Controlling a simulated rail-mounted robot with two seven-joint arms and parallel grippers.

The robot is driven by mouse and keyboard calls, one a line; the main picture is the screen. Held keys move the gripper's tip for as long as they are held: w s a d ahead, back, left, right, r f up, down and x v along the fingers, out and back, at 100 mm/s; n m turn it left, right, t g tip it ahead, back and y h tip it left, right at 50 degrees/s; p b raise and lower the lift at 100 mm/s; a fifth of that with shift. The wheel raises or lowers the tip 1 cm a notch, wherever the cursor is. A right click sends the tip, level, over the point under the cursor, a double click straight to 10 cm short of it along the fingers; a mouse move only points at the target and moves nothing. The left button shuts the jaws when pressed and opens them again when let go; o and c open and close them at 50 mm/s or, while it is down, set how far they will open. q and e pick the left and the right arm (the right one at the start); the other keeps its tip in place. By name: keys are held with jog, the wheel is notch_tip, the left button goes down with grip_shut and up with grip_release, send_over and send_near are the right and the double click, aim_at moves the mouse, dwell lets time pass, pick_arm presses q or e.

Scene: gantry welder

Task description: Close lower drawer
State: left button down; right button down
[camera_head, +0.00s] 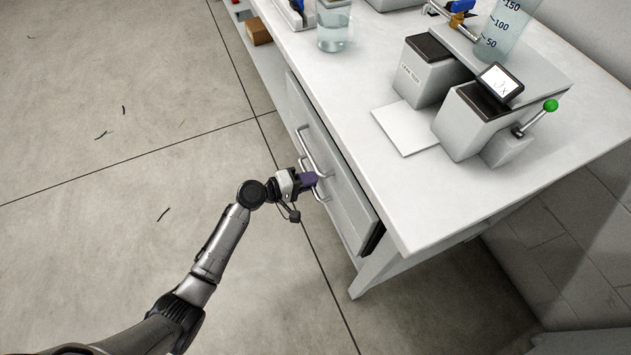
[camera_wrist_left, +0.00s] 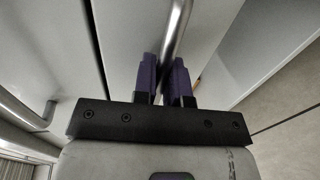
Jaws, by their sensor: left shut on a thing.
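The white drawer unit is under the workbench, with two metal bar handles on its front in the head view. My left gripper (camera_head: 309,180) is at the lower handle (camera_head: 322,194), beside the upper handle (camera_head: 308,143). In the left wrist view, the purple fingers of my left gripper (camera_wrist_left: 166,75) are on either side of a metal bar handle (camera_wrist_left: 178,25), shut on it. The lower drawer's front (camera_head: 348,212) is partly hidden by the handles and gripper; a dark gap shows at its right end. My right gripper is in neither view.
The white workbench top (camera_head: 370,190) overhangs the drawers. It carries a grey device with a screen (camera_head: 499,82), a green-knobbed lever (camera_head: 550,105) and a beaker (camera_head: 333,28). A brown box (camera_head: 258,32) sits on a low shelf.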

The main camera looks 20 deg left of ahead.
pick_arm(q)
jog(key=c, duration=1.6)
grip_release()
jog(key=o, duration=0.4)
jog(key=shift+w+d, duration=0.2)
jog(key=shift+s+a, duration=0.2)
jog(key=shift+s+a+r, duration=0.1)
jog(key=shift+s+a, duration=0.1)
jog(key=p+v, duration=0.4)
jog(key=v, duration=0.9)
jog(key=shift+p, duration=0.3)
